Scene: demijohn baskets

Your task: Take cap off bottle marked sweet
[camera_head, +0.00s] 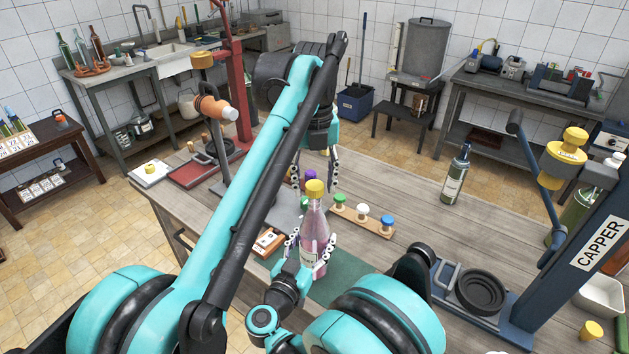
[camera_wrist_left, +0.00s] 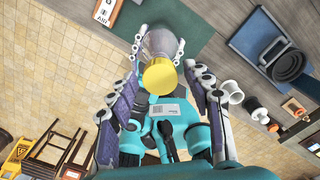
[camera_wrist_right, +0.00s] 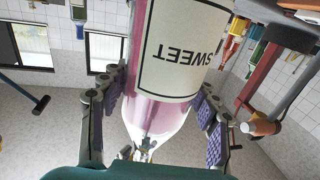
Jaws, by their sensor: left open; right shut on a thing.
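The bottle (camera_head: 314,222) is clear with pink contents and a pale label. In the right wrist view the label (camera_wrist_right: 178,55) reads SWEET, upside down. A yellow cap (camera_head: 315,188) is on its top, also seen in the left wrist view (camera_wrist_left: 160,76). My right gripper (camera_head: 312,250) is shut around the bottle's body, which stands roughly upright over the green mat (camera_head: 345,270). I cannot tell if its base touches the mat. My left gripper (camera_head: 315,178) points down above the bottle, open, its fingers on either side of the cap and apart from it.
A wooden rack with coloured stoppers (camera_head: 361,216) lies just behind the bottle. A dark bottle (camera_head: 456,174) stands farther right. The blue CAPPER stand (camera_head: 590,235) is at the right. A red stand (camera_head: 238,85) and a red board (camera_head: 200,168) are at the left.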

